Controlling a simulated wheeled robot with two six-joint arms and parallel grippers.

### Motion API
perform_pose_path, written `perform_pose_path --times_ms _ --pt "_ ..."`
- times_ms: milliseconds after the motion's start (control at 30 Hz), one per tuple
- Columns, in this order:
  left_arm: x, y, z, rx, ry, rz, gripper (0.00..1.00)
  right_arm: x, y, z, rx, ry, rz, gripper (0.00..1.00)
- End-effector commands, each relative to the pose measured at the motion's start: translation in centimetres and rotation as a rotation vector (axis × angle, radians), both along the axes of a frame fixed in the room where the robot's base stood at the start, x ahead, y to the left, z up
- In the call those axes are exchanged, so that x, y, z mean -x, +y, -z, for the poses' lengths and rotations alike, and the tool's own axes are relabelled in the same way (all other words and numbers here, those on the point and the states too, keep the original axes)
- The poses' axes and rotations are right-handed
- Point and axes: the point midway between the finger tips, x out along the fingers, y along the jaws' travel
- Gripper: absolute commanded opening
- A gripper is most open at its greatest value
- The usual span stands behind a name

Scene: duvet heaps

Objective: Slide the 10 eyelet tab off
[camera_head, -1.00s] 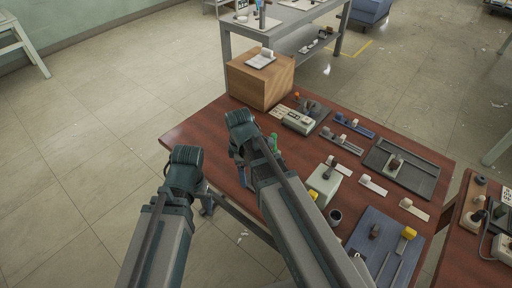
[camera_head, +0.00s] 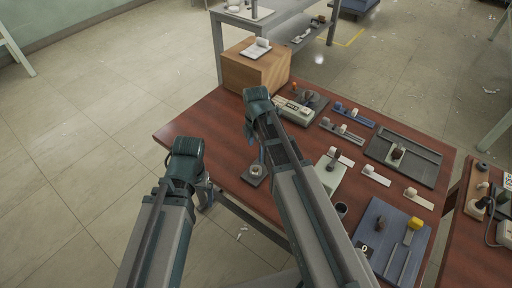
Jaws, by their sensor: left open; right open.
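I cannot make out the 10 eyelet tab by its label. A dark tab with a pale ring mark (camera_head: 364,248) stands on the blue-grey board (camera_head: 379,222) at the lower right. A yellow block (camera_head: 415,223) stands on the same board. A small dark plate with a round ring piece (camera_head: 255,172) lies near the table's left part. My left gripper (camera_head: 206,192) is open and empty off the table's near left edge. My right gripper (camera_head: 263,155), mostly hidden by its own arm, is open above the table near the ring piece.
The red-brown table (camera_head: 205,125) carries a wooden box (camera_head: 255,70), a pale device (camera_head: 296,108), a grey tray (camera_head: 425,160), a dark cup (camera_head: 341,208) and several small pieces with white tags. The table's left end is bare. Another table (camera_head: 455,260) stands at the right.

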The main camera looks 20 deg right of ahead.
Motion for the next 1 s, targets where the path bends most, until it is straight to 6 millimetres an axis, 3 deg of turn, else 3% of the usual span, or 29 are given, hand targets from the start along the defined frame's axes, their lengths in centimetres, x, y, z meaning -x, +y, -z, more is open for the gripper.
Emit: perform_pose_path --times_ms 33,700,1000 --pt "0.0 0.0 1.1 0.0 0.0 0.0 0.93 0.0 0.0 1.1 0.0 0.0 0.0 0.94" --pt "0.0 0.0 10.3 0.0 0.0 0.0 0.93 0.0 0.0 10.3 0.0 0.0 0.001 0.94" --pt "0.0 0.0 12.2 0.0 0.0 0.0 0.93 0.0 0.0 12.2 0.0 0.0 0.001 0.94"
